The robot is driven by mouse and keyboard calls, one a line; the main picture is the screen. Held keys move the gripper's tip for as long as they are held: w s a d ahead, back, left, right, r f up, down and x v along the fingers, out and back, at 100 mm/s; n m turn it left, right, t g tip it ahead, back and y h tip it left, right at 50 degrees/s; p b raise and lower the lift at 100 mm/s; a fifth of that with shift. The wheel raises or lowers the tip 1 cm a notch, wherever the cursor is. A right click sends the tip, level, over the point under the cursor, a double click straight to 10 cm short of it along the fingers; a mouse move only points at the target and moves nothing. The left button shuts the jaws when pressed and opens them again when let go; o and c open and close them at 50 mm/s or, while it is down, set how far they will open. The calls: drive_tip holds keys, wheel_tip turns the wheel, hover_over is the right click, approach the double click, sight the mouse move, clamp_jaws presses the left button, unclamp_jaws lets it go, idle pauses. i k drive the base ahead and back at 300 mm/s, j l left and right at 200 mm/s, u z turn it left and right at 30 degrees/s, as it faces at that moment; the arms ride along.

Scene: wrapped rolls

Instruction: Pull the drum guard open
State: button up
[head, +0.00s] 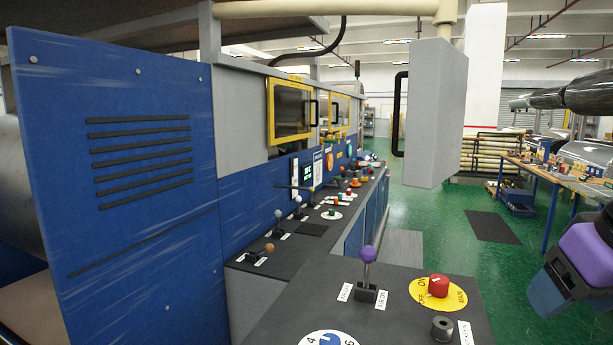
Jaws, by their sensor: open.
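No part in view is labelled clearly enough for me to tell which is the drum guard. A grey box-like panel (435,115) with a black bar handle (398,114) on its left side hangs under a cream pipe, right of centre. A yellow-framed window guard (291,110) with a small black handle is on the machine's front, and it looks shut. A large blue slotted panel (120,180) stands at the left. My gripper (574,268), purple and dark, is at the right edge, partly cut off. It is open, apart from all of these panels and handles.
A dark control desk (390,310) with a purple-knobbed lever (368,256) and red knob (438,285) stands in front. A longer lever-covered console (320,215) runs back along the machine. A blue-legged workbench (545,178) is at the right. Green floor (440,240) lies free between.

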sight(271, 82)
drive_tip(key=k+l, duration=0.1)
drive_tip(key=l, duration=0.2)
drive_tip(key=k+l+z, duration=0.1)
drive_tip(key=l, duration=1.2)
drive_tip(key=i+l+u, duration=0.2)
drive_tip(key=i+l, duration=0.25)
drive_tip(key=i, duration=0.15)
drive_tip(key=i+l+u, duration=0.2)
drive_tip(key=i+l, duration=0.35)
drive_tip(key=i+l+u, duration=0.15)
drive_tip(key=i+l, duration=0.35)
drive_tip(key=l, duration=0.15)
drive_tip(key=i+l+u, duration=0.2)
drive_tip(key=i+l, duration=0.25)
drive_tip(key=l, duration=0.25)
drive_tip(key=i+l+u, duration=0.2)
drive_tip(key=i+l, duration=0.25)
drive_tip(key=l, duration=0.3)
drive_tip(key=i+l+u, duration=0.2)
drive_tip(key=i+l, duration=0.15)
drive_tip(key=l, duration=0.45)
drive_tip(key=i+l+u, duration=0.2)
drive_tip(key=l, duration=0.7)
drive_tip(key=i+l+u, duration=0.15)
drive_tip(key=i+l, duration=0.2)
drive_tip(key=l, duration=0.55)
drive_tip(key=i+j+u, duration=0.1)
drive_tip(key=i, duration=0.5)
